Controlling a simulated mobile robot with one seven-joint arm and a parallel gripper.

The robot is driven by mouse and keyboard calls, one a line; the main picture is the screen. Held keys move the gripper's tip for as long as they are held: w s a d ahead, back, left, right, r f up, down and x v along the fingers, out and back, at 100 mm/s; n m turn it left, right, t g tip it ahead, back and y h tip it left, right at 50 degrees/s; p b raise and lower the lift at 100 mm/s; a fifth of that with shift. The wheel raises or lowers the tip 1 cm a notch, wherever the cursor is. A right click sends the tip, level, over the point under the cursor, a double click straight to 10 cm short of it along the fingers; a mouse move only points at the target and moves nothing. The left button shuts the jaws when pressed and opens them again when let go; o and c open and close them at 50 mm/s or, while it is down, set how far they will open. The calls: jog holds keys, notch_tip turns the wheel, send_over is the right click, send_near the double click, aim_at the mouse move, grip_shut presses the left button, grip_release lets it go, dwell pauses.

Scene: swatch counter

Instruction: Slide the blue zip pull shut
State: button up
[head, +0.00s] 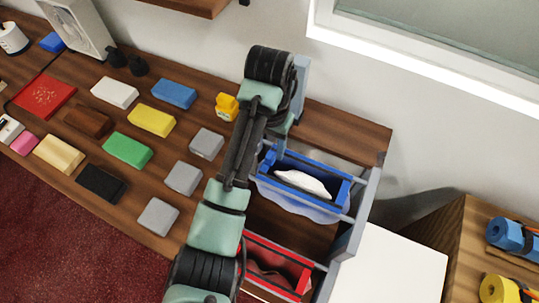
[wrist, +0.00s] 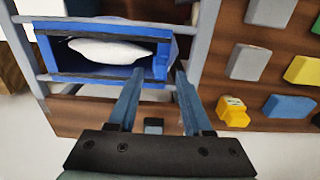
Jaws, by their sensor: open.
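A blue open-topped pouch (head: 325,208) hangs in a grey rail frame at the right end of the counter, with a white pillow-like item (head: 303,183) inside. In the wrist view the pouch (wrist: 100,80) is upper left, its mouth wide open around the white item (wrist: 110,51). My gripper (wrist: 160,76) is open, with its two blue fingers either side of the pouch's right end. I see nothing between the fingertips that I can tell apart as the zip pull. In the head view my arm hides most of the gripper and the pouch's left end.
A red pouch (head: 285,262) hangs in the same frame, nearer me. A yellow figure (head: 228,106) stands left of my arm. Several coloured blocks, such as a grey one (head: 206,143), cover the counter. Grey rails (wrist: 205,40) run close to my fingers.

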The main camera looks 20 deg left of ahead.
aim_at(270, 158)
jog(key=shift+f+p, duration=0.3)
jog(key=shift+f, duration=0.95)
grip_shut()
jog(key=shift+r, duration=0.1)
dwell(0.4)
